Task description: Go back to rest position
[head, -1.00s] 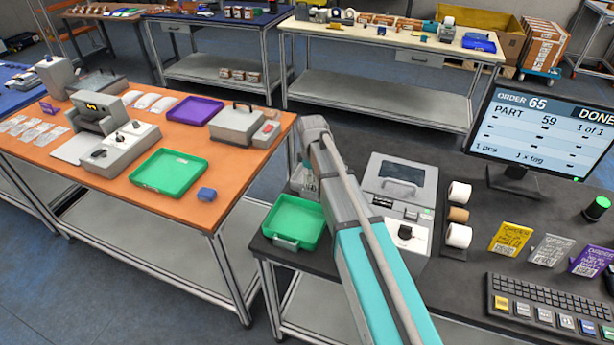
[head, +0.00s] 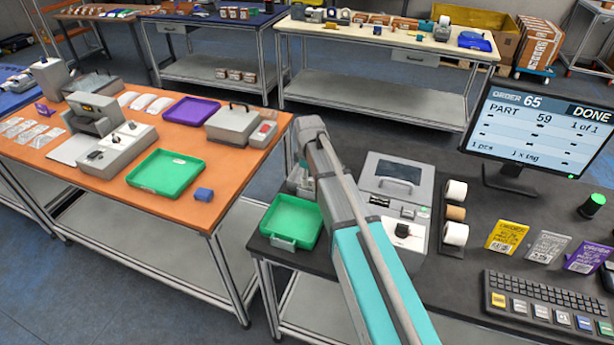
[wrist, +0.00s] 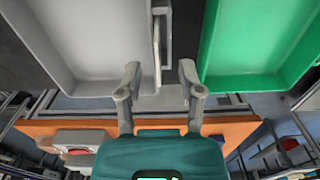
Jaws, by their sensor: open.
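My gripper (wrist: 160,80) is open in the wrist view, with its two grey fingers apart. A grey tray (wrist: 90,85) lies beyond the left finger and a green tray (wrist: 250,82) beyond the right one. A grey piece shows between the fingers; I cannot tell if it is part of a tray or of something else. In the head view my arm reaches over the dark bench, and the arm mostly hides the gripper. The green tray (head: 291,222) stands left of the arm at the bench edge.
A grey device (head: 396,200), paper rolls (head: 455,212), order tags (head: 507,237), a keyboard (head: 545,308) and a monitor (head: 545,125) reading DONE stand right of my arm. An orange table (head: 190,215) with another green tray (head: 165,173) stands to the left.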

